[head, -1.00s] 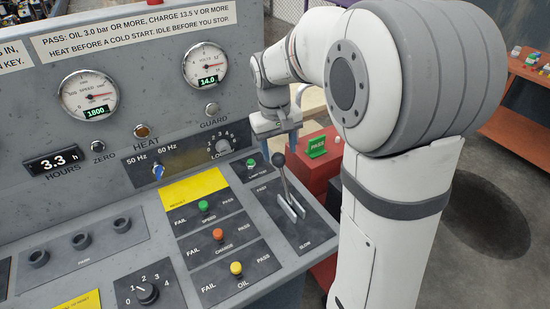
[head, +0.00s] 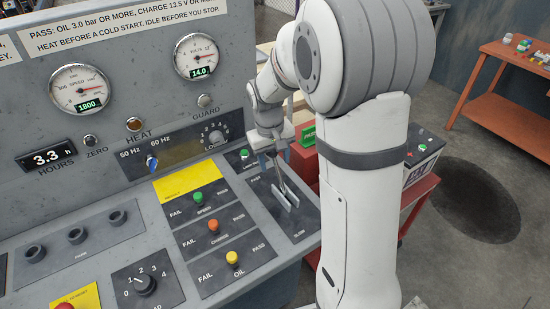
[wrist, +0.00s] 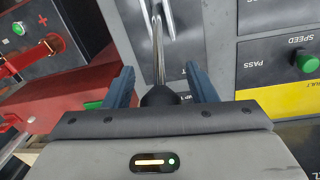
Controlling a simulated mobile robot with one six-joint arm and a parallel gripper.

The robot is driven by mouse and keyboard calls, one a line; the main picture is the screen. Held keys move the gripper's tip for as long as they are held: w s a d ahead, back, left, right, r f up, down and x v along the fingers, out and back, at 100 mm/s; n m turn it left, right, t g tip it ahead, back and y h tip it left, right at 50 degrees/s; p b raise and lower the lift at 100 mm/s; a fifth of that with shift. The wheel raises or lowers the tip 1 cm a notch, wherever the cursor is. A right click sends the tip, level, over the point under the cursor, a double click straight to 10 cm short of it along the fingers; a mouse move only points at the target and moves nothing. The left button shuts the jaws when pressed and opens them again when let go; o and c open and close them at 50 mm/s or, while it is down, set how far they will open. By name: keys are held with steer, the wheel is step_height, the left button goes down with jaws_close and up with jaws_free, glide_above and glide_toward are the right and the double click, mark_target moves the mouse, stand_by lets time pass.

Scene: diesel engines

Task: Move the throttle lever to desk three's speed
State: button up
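The throttle lever (head: 280,182) rises from a slotted plate marked SLOW at its near end, on the right of the grey console. Its knob is hidden by my gripper (head: 271,166) in the head view. In the wrist view, the lever's metal shaft (wrist: 157,45) and black knob (wrist: 160,96) lie between the two blue fingers of my gripper (wrist: 160,82). The fingers are apart, with a gap visible on each side of the knob. The speed gauge (head: 80,90) shows 1800.
The selector marked 50 Hz and 60 Hz (head: 151,162) sits left of the lever. Green, orange and yellow PASS/FAIL toggles (head: 212,237) stand beside the lever plate. A red cart (head: 415,200) with a battery is at the right; an orange bench (head: 500,60) stands farther back.

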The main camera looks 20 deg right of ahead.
jaws_close()
stand_by(0.3)
steer(key=shift+s, duration=0.1)
steer(key=shift+s+d+r, duration=0.1)
steer(key=shift+s+r, duration=0.1)
steer(key=shift+s, duration=0.05)
steer(key=shift+o, duration=0.5)
jaws_free()
step_height(320, 180, up, 8)
steer(key=shift+a+f+b, duration=0.15)
steer(key=shift+a+b, duration=0.2)
steer(key=shift+b, duration=0.1)
